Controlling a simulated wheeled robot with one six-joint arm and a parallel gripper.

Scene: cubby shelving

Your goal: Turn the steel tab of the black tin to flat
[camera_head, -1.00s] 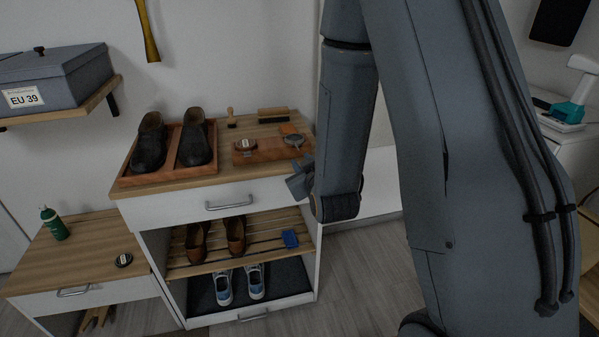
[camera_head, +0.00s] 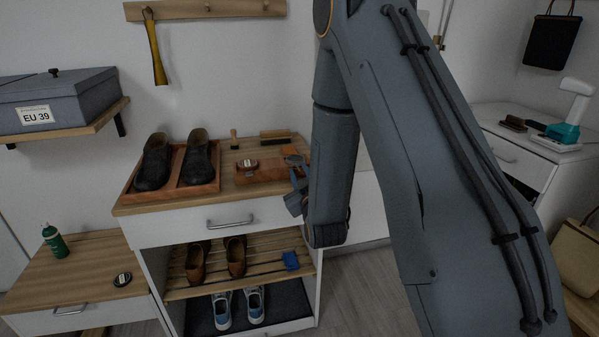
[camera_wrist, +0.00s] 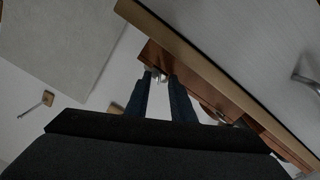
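A round dark tin with a pale label (camera_head: 247,165) sits in the left part of the orange-brown tray (camera_head: 262,178) on the cabinet top. A second round dark item (camera_head: 294,160) is at the tray's right end; its tab cannot be made out.
Black shoes (camera_head: 178,162) stand in a tray at the cabinet top's left. Brushes (camera_head: 275,136) lie behind the orange-brown tray. The drawer handle (camera_head: 231,220) projects below. Open shelves hold brown shoes (camera_head: 235,256) and sneakers (camera_head: 255,303). Floor shows right of the cabinet.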

